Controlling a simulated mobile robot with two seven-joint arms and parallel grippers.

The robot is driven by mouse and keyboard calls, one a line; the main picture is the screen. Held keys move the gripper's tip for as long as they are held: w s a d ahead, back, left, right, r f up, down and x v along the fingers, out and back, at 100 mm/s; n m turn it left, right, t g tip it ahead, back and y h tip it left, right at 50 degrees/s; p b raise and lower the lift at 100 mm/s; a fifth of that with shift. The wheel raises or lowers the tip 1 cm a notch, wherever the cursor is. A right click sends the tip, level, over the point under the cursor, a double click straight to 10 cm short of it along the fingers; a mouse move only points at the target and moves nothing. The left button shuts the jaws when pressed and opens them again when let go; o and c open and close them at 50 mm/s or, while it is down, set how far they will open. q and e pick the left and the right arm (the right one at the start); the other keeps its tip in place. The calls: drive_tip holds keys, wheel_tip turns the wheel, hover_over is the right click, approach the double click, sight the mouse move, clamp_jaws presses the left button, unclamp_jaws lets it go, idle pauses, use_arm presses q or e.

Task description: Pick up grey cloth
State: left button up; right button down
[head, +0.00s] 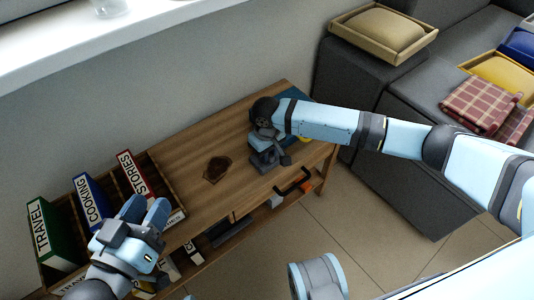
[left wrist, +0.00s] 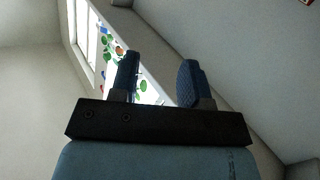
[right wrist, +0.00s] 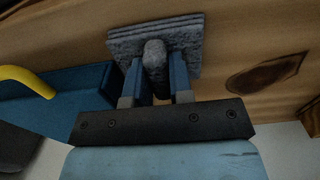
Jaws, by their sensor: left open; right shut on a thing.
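The grey cloth (right wrist: 155,40) lies as a folded, layered stack on the wooden top in the right wrist view, with a raised fold at its middle. My right gripper (right wrist: 157,78) is shut on that fold, and the rest of the cloth spreads out beyond the fingers. In the head view my right gripper and wrist (head: 268,140) are over the right part of the wooden unit and hide much of the cloth. My left gripper (head: 145,210) is open and empty near the books at the left; its spread fingers also show in the left wrist view (left wrist: 158,78).
A blue container (right wrist: 60,100) with a yellow handle (right wrist: 28,78) is beside the cloth. Several labelled books (head: 90,203) stand at the left.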

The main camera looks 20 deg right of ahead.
use_arm(q)
wheel_tip(320, 180, up, 6)
drive_tip(key=a+n+t+y+p, duration=0.1)
drive_tip(key=t+p, duration=0.1)
drive_tip(key=p, duration=0.6)
drive_tip(key=shift+a+r, duration=0.15)
drive_tip(key=shift+a, duration=0.2)
use_arm(e)
wheel_tip(320, 180, up, 20)
drive_tip(key=c, duration=1.8)
unclamp_jaws()
drive_tip(key=shift+c, duration=0.2)
